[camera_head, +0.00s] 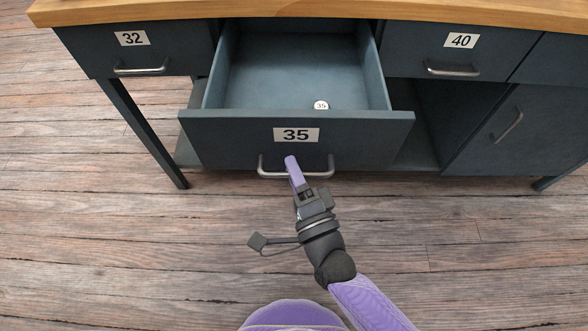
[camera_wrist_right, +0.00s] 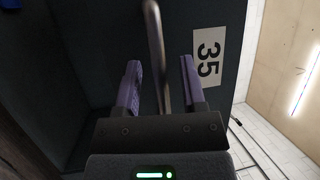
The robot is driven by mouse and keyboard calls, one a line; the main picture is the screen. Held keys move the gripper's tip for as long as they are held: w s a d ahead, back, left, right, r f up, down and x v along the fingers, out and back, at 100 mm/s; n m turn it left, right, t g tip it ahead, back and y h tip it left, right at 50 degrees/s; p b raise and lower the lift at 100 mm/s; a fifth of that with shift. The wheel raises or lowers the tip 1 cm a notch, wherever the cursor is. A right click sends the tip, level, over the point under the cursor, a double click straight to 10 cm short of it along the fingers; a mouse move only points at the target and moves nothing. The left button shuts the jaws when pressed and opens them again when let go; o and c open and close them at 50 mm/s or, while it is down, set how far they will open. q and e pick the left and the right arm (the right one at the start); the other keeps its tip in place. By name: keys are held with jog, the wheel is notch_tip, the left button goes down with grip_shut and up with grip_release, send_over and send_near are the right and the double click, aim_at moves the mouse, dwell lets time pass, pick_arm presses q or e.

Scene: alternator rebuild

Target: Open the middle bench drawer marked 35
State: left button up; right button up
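The middle drawer marked 35 (camera_head: 224,129) is pulled well out of the bench, and its inside shows. A small round disc marked 35 (camera_head: 321,105) lies on the drawer floor near the front. The bar handle (camera_head: 319,173) is on the drawer front below the label. My right gripper (camera_head: 291,165) is at the handle. In the right wrist view the handle bar (camera_wrist_right: 154,40) passes between the two purple fingers of my right gripper (camera_wrist_right: 160,65), with a gap on each side. My left gripper is out of view.
The shut drawer marked 32 (camera_head: 155,55) is at the left and the shut drawer marked 40 (camera_head: 445,43) at the right. A cupboard door (camera_head: 530,135) is below the right side. The wooden floor (camera_head: 120,260) in front is clear.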

jog(key=shift+s+d, duration=0.1)
jog(key=shift+s, duration=0.1)
pick_arm(q)
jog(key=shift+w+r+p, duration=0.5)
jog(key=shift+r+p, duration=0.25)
jog(key=shift+p, duration=0.1)
pick_arm(e)
jog(key=v, duration=0.9)
jog(key=shift+s, duration=0.25)
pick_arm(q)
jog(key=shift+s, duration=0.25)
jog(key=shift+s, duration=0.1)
pick_arm(e)
jog(key=shift+d, duration=0.1)
